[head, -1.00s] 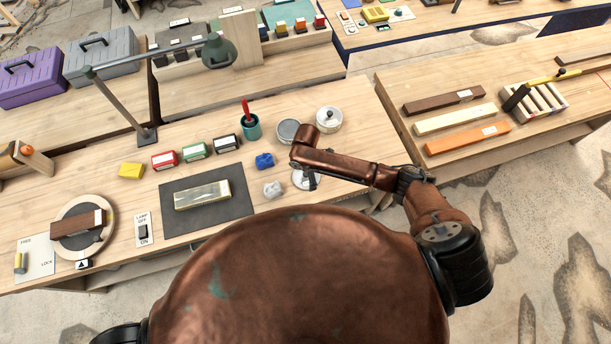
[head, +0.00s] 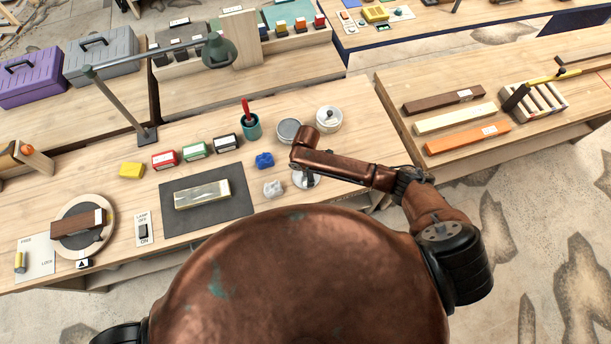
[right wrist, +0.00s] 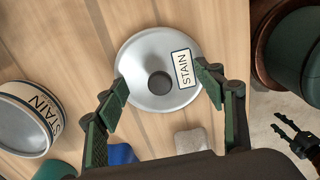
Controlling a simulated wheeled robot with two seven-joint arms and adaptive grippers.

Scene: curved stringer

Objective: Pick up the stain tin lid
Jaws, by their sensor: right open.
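The stain tin lid (right wrist: 148,58) is a round pale grey disc with a dark knob and a STAIN label. It lies on the wooden bench; in the head view the lid (head: 305,181) is partly hidden by my right gripper (head: 309,176). In the right wrist view my right gripper (right wrist: 163,84) is open, with its fingertips on either side of the lid and the knob between them. I cannot tell whether they touch the lid. The open stain tin (right wrist: 28,118) stands to the left in that view.
A white lump (head: 273,188) and a blue lump (head: 264,160) lie just left of the lid.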

